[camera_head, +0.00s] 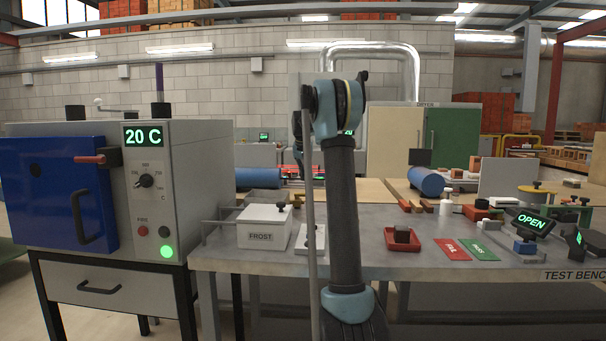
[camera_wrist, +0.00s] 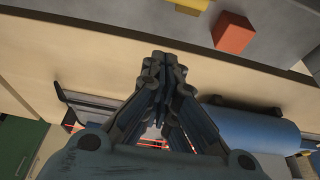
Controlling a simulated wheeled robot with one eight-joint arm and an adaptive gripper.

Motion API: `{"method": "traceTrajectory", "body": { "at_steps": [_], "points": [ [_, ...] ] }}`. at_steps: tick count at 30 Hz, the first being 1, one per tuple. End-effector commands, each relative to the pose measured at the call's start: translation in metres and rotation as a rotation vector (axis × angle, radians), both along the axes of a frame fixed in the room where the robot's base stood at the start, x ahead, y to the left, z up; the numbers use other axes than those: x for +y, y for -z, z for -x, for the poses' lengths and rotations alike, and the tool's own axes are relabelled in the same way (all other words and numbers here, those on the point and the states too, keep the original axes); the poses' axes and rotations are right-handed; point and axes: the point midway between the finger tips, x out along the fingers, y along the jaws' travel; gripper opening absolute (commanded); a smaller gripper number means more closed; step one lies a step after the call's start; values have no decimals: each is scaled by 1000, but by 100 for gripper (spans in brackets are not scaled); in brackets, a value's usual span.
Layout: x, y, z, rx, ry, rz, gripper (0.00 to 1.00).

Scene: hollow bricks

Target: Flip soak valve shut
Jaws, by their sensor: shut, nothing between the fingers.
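A small display reading OPEN in green (camera_head: 531,222) stands at the right end of the test bench (camera_head: 400,215). A blue block fitting (camera_head: 524,246) sits just in front of it. No label names the soak valve, so I cannot tell for certain whether this fitting is it. In the wrist view my gripper (camera_wrist: 163,62) is shut, its fingers together and empty. It is apart from the fitting, which does not show in the wrist view. In the head view my arm stands upright mid-picture and mostly hides the gripper.
A blue roll (camera_head: 426,181) lies on the bench's back part; a blue roll also shows in the wrist view (camera_wrist: 255,130), near an orange brick (camera_wrist: 233,34). A white FROST box (camera_head: 263,238), a dark red tray (camera_head: 402,240) and red and green cards stand along the front. An oven (camera_head: 203,190) reads 20 C.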

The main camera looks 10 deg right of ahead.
Motion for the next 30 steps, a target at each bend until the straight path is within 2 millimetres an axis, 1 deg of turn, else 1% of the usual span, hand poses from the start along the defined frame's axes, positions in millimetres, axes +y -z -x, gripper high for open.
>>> {"method": "traceTrajectory", "body": {
  "at_steps": [1, 3, 9, 11, 12, 15, 21, 30],
  "points": [
    [-1, 9, -3, 0, 0, 0, 0],
    [-2, 20, -7, 0, 0, 0, 0],
    [-5, 47, -17, 0, 0, 0, 0],
    [-5, 54, -17, 0, 0, 0, 0],
    [-3, 53, -11, 0, 0, 0, 0],
    [0, 55, 0, 0, 0, 0, 0],
    [4, 58, 15, 0, 0, 0, 0],
    [5, 59, 20, 0, 0, 0, 0]
  ]
}}
